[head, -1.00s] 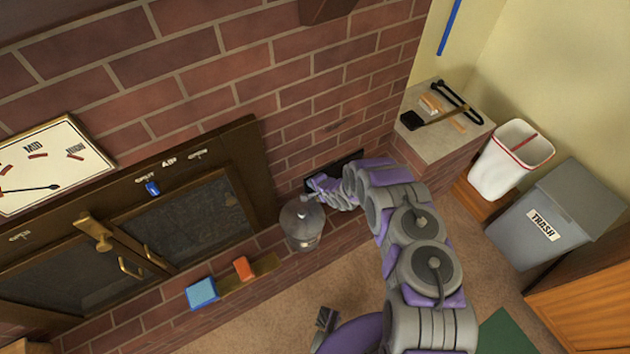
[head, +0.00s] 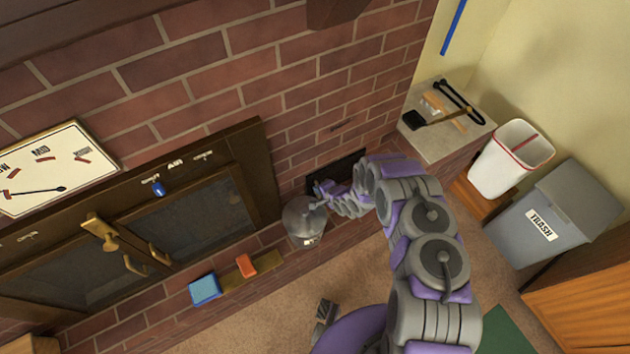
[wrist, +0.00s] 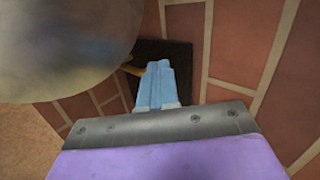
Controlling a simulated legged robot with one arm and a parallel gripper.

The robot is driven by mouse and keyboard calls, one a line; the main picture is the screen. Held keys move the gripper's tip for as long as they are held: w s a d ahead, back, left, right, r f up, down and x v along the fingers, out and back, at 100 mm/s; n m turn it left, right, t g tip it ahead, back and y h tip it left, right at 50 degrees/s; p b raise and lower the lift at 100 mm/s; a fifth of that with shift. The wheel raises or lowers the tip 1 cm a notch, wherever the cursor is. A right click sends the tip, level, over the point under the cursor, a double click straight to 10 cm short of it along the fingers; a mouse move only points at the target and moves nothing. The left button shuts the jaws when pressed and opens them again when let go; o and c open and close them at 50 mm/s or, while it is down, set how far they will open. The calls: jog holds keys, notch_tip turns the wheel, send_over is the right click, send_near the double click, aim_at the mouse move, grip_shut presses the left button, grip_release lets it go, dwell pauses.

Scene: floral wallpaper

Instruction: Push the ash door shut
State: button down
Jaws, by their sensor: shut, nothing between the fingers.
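The ash door is a small dark panel (head: 348,165) low in the brick wall, right of the stove, in the head view. In the wrist view it is a dark square (wrist: 180,58) straight beyond my fingers, with a brass-coloured piece (wrist: 131,69) at its left. My gripper (head: 322,190) is shut and empty, with its tips in front of the panel. In the wrist view the closed blue fingers (wrist: 160,66) overlap the panel's lower part. I cannot tell whether they touch it, or how far the door stands open. My gripper hides part of it.
A grey rounded kettle-like pot (head: 304,220) stands close left of my gripper and fills the upper left of the wrist view (wrist: 60,45). The dark stove front (head: 262,170) is further left. A stone ledge (head: 420,138) with tools, a white bin (head: 495,165) and a trash can (head: 560,215) stand right.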

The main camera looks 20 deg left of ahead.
jog(key=shift+s+p+v, duration=0.25)
jog(key=shift+p+v, duration=0.6)
jog(key=shift+v, duration=3.75)
jog(key=w+d+r+n+h, duration=0.2)
jog(key=w+d+r+h, duration=0.45)
jog(key=d+r, duration=0.75)
jog(key=s+d+r+h, duration=0.2)
jog(key=s+d+r, duration=0.1)
jog(key=d+r, duration=1)
jog(key=s+d+r+n+g+h, duration=0.1)
jog(key=s+d+r+g, duration=0.2)
jog(key=s+r, duration=1.05)
jog(key=s+r+n+g, duration=0.1)
jog(key=s+r, duration=0.2)
jog(key=s, duration=0.5)
jog(key=s+a+r+n+g+y, duration=0.1)
jog(key=s+r, duration=0.2)
jog(key=s, duration=0.5)
jog(key=s+a+r+n+g, duration=0.1)
jog(key=s+r+g, duration=0.1)
jog(key=s, duration=0.6)
jog(key=shift+s+r+n+y, duration=0.35)
jog(key=shift+r+n, duration=0.05)
jog(key=shift+r, duration=0.35)
